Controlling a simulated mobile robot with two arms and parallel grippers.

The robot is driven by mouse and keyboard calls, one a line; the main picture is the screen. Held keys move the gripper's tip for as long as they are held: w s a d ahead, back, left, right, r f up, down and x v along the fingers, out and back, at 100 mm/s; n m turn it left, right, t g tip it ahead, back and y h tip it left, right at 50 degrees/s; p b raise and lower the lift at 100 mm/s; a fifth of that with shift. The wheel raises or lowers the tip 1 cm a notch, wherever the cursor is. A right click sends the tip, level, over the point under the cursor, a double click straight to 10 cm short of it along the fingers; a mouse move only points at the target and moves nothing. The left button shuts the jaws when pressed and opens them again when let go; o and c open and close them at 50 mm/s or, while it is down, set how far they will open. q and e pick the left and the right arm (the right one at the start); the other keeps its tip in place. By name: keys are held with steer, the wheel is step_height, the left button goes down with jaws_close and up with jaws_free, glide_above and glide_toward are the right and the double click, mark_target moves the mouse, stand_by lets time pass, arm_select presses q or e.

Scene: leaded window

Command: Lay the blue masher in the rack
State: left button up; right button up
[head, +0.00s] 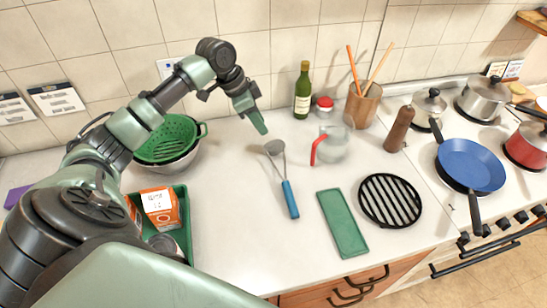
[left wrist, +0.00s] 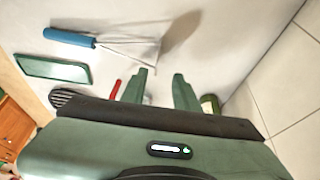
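The blue masher lies on the pale counter, its blue handle (head: 290,200) toward the front and its grey head toward the wall. In the left wrist view its handle (left wrist: 70,37) is at upper left. My left gripper (head: 262,130) is above the counter, behind the masher's head and apart from it. In the left wrist view its two fingers (left wrist: 159,78) are spread with nothing between them. A round black barred piece (head: 390,200) lies flat and empty to the right; it is the most rack-like thing in view. My right gripper is out of view.
A green tray (head: 342,222) lies between masher and barred piece. A clear jug with red handle (head: 331,145), a green bottle (head: 302,90) and a brown mill (head: 399,129) stand behind. A green colander (head: 168,140) and a crate with an orange box (head: 160,208) are left.

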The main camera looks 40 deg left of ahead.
mark_target(272, 148)
arm_select(q)
steer(key=shift+w+d+f+p, duration=0.15)
steer(key=shift+d+f+p, duration=0.25)
steer(key=shift+f, duration=0.2)
steer(key=shift+w+d+f+p, duration=0.15)
steer(key=shift+d+f+p, duration=0.2)
steer(key=shift+f, duration=0.25)
steer(key=x, duration=0.1)
steer(key=p+x, duration=0.1)
steer(key=x, duration=0.3)
steer(key=shift+w+p, duration=0.35)
steer(key=shift+s+r, duration=0.15)
steer(key=shift+s, duration=0.05)
steer(key=c, duration=0.5)
jaws_close()
